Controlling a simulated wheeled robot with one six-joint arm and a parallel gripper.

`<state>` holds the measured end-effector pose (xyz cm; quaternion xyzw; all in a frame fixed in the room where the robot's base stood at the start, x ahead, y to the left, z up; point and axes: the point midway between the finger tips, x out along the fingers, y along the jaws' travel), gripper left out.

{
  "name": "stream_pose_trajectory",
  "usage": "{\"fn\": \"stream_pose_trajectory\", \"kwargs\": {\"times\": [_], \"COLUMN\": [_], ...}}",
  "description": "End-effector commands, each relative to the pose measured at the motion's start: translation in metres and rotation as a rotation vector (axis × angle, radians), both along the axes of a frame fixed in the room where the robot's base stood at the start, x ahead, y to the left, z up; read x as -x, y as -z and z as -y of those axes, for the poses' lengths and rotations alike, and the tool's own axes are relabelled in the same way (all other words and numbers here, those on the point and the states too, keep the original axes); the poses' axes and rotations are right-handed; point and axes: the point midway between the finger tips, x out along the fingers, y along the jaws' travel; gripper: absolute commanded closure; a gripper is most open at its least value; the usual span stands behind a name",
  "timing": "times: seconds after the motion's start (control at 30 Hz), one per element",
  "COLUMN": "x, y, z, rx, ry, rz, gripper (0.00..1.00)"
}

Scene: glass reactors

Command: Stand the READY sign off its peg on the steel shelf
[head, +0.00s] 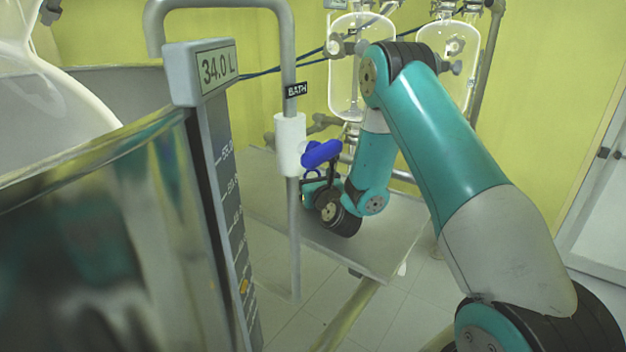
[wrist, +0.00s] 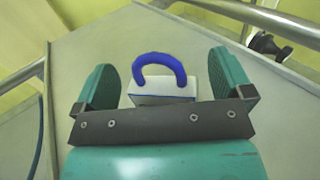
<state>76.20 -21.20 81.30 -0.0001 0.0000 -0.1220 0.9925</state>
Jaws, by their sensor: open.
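In the wrist view, a white block-like sign (wrist: 150,99) with a dark blue edge and a thick blue loop handle (wrist: 158,62) is between the fingers of my gripper (wrist: 165,85). The teal fingers are open, one on each side, with a small gap to the block. No lettering on it is readable. The grey steel shelf (wrist: 95,48) lies behind it; whether the sign touches the shelf is unclear. In the head view, my gripper (head: 314,190) is above the shelf (head: 395,245), close to a blue shape (head: 321,153). The peg cannot be made out.
A grey pipe post (head: 292,225) with a BATH label (head: 296,90) and a white sleeve (head: 290,145) stands left of my gripper. A large vessel with a 34.0 L display (head: 218,68) fills the left. Glass vessels (head: 345,95) hang behind. The shelf's right part looks clear.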

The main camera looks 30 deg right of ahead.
Motion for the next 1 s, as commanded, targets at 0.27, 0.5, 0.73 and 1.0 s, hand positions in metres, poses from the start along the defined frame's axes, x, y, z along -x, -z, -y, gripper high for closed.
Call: {"fn": "stream_pose_trajectory", "kwargs": {"times": [0.27,0.5,0.73,1.0], "x": [0.008,0.038,0.070,0.095], "y": [0.002,0.005,0.003,-0.006], "z": [-0.002,-0.010,-0.018,-0.023], "rx": [-0.001,0.001,0.000,-0.003], "ry": [-0.001,-0.001,-0.001,0.008], "rz": [0.001,0.004,0.002,-0.008], "gripper": [0.02,0.02,0.02,0.02]}}
